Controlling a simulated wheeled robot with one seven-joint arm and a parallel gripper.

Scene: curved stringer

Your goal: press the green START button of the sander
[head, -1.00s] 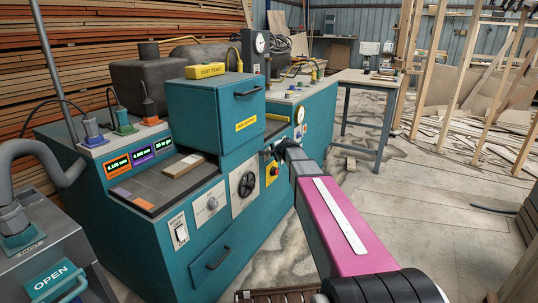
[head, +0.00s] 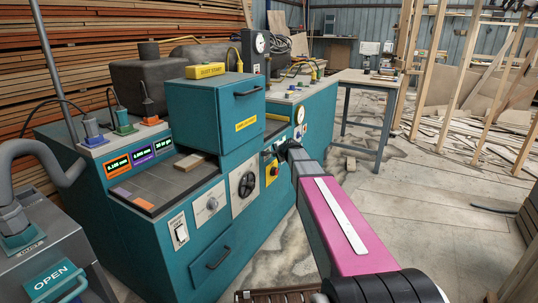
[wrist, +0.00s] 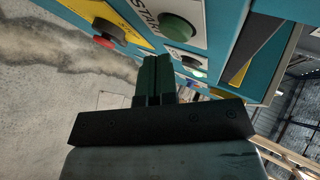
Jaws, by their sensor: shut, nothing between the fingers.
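The sander (head: 140,235) is a large teal machine on the left and centre of the head view. In the wrist view the green START button (wrist: 180,27) sits on a pale plate lettered START, at the top, above and slightly right of my fingertips. My gripper (wrist: 156,60) is shut and empty, its dark fingers pointing toward the panel, apparently apart from the button. In the head view my gripper (head: 284,149) is beside the sander's right-hand front, and the START button cannot be made out there.
A red button (wrist: 103,41) on a yellow plate lies left of the green one. A workbench (head: 370,82) stands behind, and open floor (head: 430,190) lies to the right.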

